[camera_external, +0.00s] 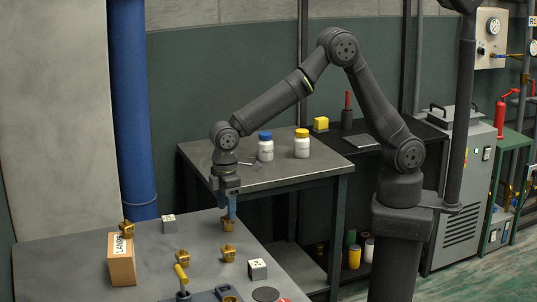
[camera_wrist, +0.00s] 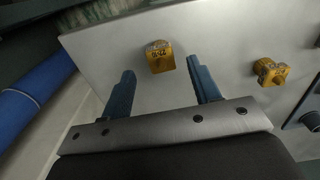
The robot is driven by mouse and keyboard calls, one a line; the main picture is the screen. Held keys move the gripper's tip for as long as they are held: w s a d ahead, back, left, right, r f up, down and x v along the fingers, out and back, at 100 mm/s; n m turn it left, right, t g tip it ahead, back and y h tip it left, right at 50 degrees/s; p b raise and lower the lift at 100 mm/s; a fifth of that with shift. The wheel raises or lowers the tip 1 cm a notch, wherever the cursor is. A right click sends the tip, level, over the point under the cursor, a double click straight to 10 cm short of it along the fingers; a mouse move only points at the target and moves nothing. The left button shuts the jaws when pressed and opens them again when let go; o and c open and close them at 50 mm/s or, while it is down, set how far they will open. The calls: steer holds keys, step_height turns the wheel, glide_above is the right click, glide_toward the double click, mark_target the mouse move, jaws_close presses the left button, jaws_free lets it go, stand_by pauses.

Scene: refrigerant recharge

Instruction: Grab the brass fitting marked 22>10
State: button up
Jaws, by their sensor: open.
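My gripper (camera_external: 229,213) has its blue fingers pointing down over the work table, open and empty. Just below it a brass fitting (camera_external: 228,224) stands on the table. In the wrist view that fitting (camera_wrist: 160,57) lies ahead between the lines of the two fingers (camera_wrist: 161,67), with dark marking on its face; I cannot read it surely. A second brass fitting (camera_wrist: 270,72) is to its right.
The cardboard box (camera_external: 122,262) stands at the left. A yellow-topped valve (camera_external: 182,279) rises at the front. A raised bench (camera_external: 215,166) with white bottles (camera_external: 266,149) is behind. A blue pipe (camera_external: 131,110) stands at the left.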

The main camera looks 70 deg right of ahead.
mark_target(228, 222)
step_height(228, 222, down, 4)
steer(key=shift+s+f, duration=0.1)
steer(key=shift+f, duration=0.05)
steer(key=c, duration=1.1)
